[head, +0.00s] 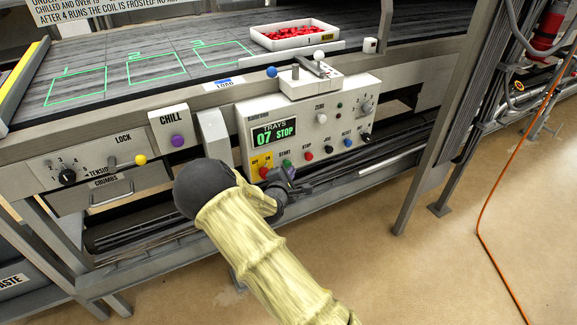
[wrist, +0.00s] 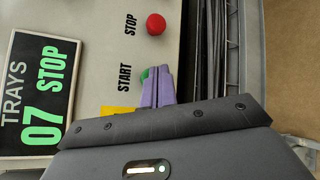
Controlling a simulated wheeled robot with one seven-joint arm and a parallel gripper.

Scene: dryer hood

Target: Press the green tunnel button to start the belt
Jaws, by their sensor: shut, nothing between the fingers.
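The green button (wrist: 146,74) sits beside the START label on the control panel, partly hidden behind my fingers in the wrist view. It also shows in the head view (head: 287,163). My gripper (wrist: 158,70) is shut and empty, its purple fingertips right at the green button. I cannot tell whether they touch it. In the head view my gripper (head: 290,175) is at the panel's lower edge. The panel display (wrist: 38,95) reads TRAYS 07 STOP. The belt (head: 120,75) lies above the panel, with green outlined squares on it.
A red STOP button (wrist: 156,24) is beside the green one. A red knob on yellow (head: 264,172) is left of my gripper. A purple CHILL button (head: 178,140) is further left. A white tray of red pieces (head: 297,36) stands on the belt.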

